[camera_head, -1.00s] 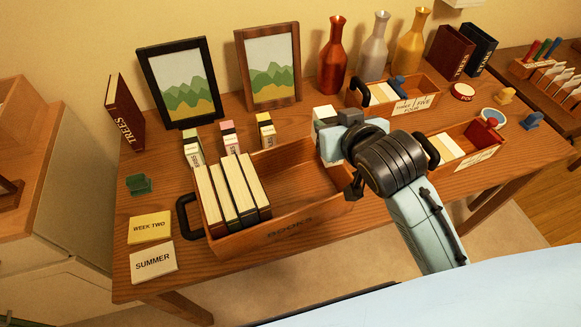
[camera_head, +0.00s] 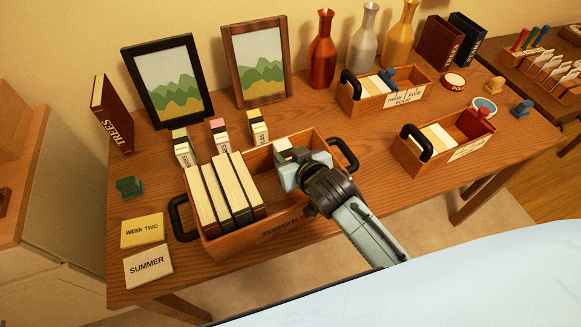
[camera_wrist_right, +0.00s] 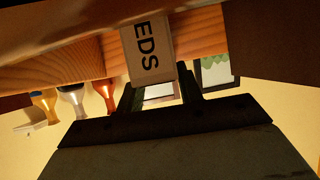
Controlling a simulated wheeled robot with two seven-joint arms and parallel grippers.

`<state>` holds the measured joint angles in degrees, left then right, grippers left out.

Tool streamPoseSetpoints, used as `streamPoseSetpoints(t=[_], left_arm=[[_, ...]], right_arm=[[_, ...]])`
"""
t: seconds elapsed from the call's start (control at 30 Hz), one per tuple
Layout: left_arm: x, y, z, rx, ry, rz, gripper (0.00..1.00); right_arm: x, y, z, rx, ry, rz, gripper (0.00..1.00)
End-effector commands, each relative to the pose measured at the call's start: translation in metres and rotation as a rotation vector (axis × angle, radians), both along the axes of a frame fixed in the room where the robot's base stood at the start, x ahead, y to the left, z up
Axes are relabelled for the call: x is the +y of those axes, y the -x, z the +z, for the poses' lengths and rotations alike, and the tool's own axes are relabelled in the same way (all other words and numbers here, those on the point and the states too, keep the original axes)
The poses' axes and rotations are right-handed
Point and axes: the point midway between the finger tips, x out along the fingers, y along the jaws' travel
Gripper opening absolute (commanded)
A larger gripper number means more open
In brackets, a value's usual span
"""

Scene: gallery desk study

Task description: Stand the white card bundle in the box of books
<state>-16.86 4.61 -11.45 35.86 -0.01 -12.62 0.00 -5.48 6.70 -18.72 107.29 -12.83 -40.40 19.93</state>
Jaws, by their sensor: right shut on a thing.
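The wooden box of books (camera_head: 238,244) stands on the desk, with several upright pale-edged books (camera_head: 227,190) in its left part. My right gripper (camera_head: 298,168) is over the right part of the box, shut on the white card bundle (camera_head: 284,146). The bundle shows just beyond the gripper, mostly hidden by it. In the right wrist view the bundle (camera_wrist_right: 147,50) sits between my fingers with a white label reading "EDS". Whether its lower end touches the box floor cannot be told. My left gripper is not in view.
The box has black handles (camera_head: 180,218) at its ends. Small labelled bundles (camera_head: 219,133) stand behind it, with two framed pictures (camera_head: 257,65) further back. Two smaller card boxes (camera_head: 408,150) stand to the right. SUMMER (camera_head: 147,265) and WEEK TWO cards lie at the front left.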

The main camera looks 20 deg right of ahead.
Motion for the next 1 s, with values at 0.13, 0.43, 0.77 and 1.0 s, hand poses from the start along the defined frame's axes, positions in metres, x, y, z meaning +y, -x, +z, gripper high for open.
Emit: streamPoseSetpoints(t=[0.13, 0.43, 0.77, 1.0], left_arm=[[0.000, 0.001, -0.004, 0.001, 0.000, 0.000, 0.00], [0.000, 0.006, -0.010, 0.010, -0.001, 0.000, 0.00], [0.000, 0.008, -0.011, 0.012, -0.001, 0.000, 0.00], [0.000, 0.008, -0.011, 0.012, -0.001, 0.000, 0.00]], right_arm=[[0.000, 0.000, -0.014, 0.001, 0.000, 0.001, 0.10], [0.000, 0.000, -0.039, -0.001, -0.001, 0.000, 0.10], [0.000, 0.000, -0.042, 0.002, -0.001, 0.000, 0.44], [0.000, 0.000, -0.042, 0.001, 0.000, 0.000, 0.58]])
